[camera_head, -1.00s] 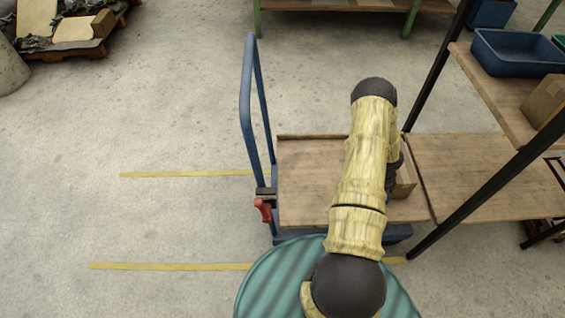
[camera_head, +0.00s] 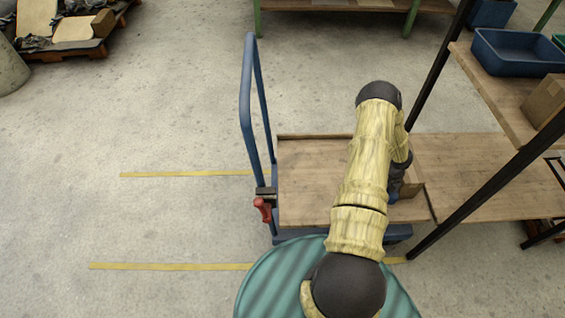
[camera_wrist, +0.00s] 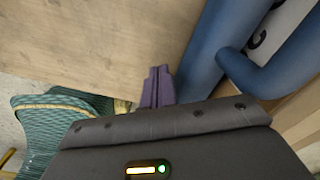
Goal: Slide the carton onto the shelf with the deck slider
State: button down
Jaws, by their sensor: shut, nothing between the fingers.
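The carton (camera_head: 417,186) is a brown box mostly hidden behind my arm in the head view. It stands on the trolley's wooden deck (camera_head: 308,180), near the right edge beside the wooden shelf board (camera_head: 475,175). My gripper (camera_wrist: 157,85) shows in the wrist view with its dark purple fingers shut and empty, over the wood. Thick blue bars (camera_wrist: 212,48) lie just right of the fingers, perhaps the deck slider. A tan face with a white, black-printed patch, likely the carton, is partly hidden behind them. I cannot tell whether my gripper touches the bars.
The trolley's blue push handle (camera_head: 247,105) stands at the deck's left, with a red lever (camera_head: 263,208) low beside it. Black rack posts (camera_head: 490,190) flank the shelf board. An upper shelf holds a blue bin (camera_head: 515,52) and another box (camera_head: 546,100).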

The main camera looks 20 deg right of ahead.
aim_at(419, 188)
jog(key=shift+s+d+b, duration=0.25)
jog(key=shift+s+d, duration=0.15)
jog(key=shift+d, duration=0.85)
jog(key=shift+s+d+b, duration=0.3)
jog(key=shift+s+d, duration=0.05)
jog(key=shift+d, duration=0.9)
jog(key=shift+s+d+b, duration=0.25)
jog(key=shift+s+d, duration=0.15)
jog(key=shift+d, duration=0.85)
jog(key=shift+s+d+b, duration=0.25)
jog(key=shift+d, duration=0.45)
jog(key=shift+s+d+b, duration=0.25)
jog(key=shift+d, duration=0.55)
jog(key=shift+s+d+b, duration=0.35)
jog(key=shift+d+b, duration=0.15)
jog(key=shift+d, duration=0.45)
jog(key=shift+s+d+b, duration=0.3)
jog(key=shift+d+b, duration=0.2)
jog(key=shift+d, duration=0.5)
jog(key=shift+s+d+b, duration=0.35)
jog(key=shift+d+b, duration=0.15)
jog(key=shift+d, duration=0.45)
jog(key=shift+a, duration=0.15)
jog(key=shift+w+a+p, duration=0.2)
jog(key=shift+a+p, duration=0.35)
jog(key=shift+p, duration=0.05)
jog(key=shift+w+a+p, duration=0.2)
jog(key=shift+a+p, duration=0.3)
jog(key=shift+p, duration=0.1)
